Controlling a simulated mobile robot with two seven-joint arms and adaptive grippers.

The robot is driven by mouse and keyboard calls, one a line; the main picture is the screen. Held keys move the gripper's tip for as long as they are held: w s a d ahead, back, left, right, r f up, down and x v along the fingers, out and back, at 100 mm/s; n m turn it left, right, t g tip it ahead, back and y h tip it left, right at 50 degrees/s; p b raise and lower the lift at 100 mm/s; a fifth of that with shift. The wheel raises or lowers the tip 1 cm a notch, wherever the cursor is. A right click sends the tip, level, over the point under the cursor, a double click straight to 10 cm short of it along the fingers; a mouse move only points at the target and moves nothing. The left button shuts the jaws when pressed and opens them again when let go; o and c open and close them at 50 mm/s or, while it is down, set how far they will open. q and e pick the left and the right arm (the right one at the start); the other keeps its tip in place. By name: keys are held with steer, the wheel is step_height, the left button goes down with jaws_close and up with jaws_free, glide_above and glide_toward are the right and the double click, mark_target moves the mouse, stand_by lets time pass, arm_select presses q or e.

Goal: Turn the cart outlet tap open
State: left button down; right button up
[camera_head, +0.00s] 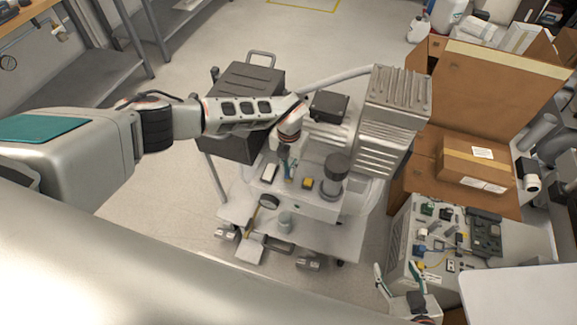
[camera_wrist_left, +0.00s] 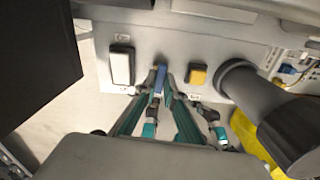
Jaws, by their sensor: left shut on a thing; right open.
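The cart (camera_head: 347,240) with its grey compressor unit stands in the middle of the head view. In the left wrist view the small blue tap handle (camera_wrist_left: 160,78) sits on the light grey panel (camera_wrist_left: 225,42), between a white rocker switch (camera_wrist_left: 122,67) and a yellow button (camera_wrist_left: 197,75). My left gripper (camera_wrist_left: 159,88) is shut on the blue handle, one finger on each side. In the head view my left gripper (camera_head: 288,172) reaches down to the panel, and the handle is mostly hidden there. My right gripper (camera_head: 397,272) is open and empty at the lower right.
A dark cylinder (camera_head: 337,167) stands up close to the right of the left gripper. A black case (camera_head: 250,90) is behind the forearm. An open cardboard box (camera_head: 420,165) and a bench with small parts (camera_head: 480,235) are at right. Floor (camera_head: 180,200) is clear at left.

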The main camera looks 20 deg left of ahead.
arm_select(q)
steer(key=shift+n, duration=0.6)
steer(key=c, duration=2.1)
jaws_free()
steer(key=shift+c, duration=0.2)
steer(key=shift+w+r, duration=0.1)
steer(key=shift+r, duration=0.35)
step_height(320, 180, up, 11)
